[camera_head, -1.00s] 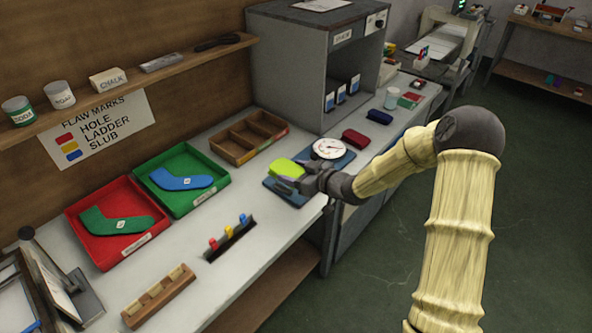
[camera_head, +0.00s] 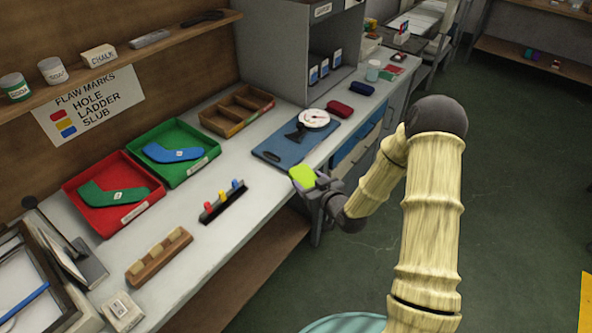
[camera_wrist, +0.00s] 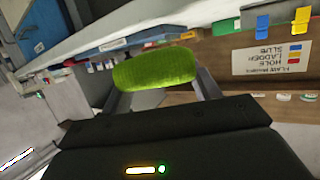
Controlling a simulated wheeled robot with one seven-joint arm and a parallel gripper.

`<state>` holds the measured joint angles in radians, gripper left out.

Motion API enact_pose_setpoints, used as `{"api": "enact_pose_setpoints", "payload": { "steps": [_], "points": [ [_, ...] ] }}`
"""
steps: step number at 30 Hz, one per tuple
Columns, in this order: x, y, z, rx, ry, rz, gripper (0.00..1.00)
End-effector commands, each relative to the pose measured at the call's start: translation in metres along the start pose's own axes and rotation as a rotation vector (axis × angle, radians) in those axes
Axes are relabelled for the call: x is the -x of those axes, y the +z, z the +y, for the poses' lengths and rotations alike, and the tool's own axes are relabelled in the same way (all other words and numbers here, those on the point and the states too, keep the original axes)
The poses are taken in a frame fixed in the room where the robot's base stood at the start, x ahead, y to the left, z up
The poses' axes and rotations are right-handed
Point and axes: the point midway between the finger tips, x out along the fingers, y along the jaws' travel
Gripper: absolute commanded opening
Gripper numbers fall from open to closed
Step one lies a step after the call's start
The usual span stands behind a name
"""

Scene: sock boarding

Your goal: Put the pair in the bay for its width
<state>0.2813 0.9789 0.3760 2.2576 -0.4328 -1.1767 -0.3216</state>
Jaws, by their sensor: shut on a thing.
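A lime-green rolled pair (camera_head: 303,177) is between the fingers of my gripper (camera_head: 316,186), held off the front edge of the bench, clear of the blue board. In the wrist view the pair (camera_wrist: 154,69) is a fuzzy green roll gripped across its length by both fingers. A wooden divided box (camera_head: 238,110) with open bays stands at the back of the bench; its bays look empty and its labels are too small to read. A round dial gauge (camera_head: 314,118) stands on the blue board (camera_head: 284,152), which has no pair on it.
A red tray (camera_head: 112,194) and a green tray (camera_head: 174,152) hold flat sock shapes. A peg rack (camera_head: 222,201) and a wooden block holder (camera_head: 158,257) stand towards the front. A grey cabinet (camera_head: 270,40), red pouch (camera_head: 340,108) and blue pouch (camera_head: 361,88) are farther back.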

Motion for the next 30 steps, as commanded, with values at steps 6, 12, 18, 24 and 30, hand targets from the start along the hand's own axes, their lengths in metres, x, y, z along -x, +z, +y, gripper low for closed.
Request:
{"api": "enact_pose_setpoints", "payload": {
  "steps": [6,12,18,24,30],
  "points": [
    [0.035,0.065,0.037,-0.083,0.254,-0.012,0.35],
    [0.063,0.105,0.063,-0.136,0.437,-0.005,0.35],
    [0.069,0.111,0.067,-0.145,0.471,-0.001,0.35],
    [0.068,0.11,0.067,-0.145,0.469,0.0,0.35],
    [0.068,0.11,0.066,-0.145,0.467,0.0,0.35]
  ]
}}
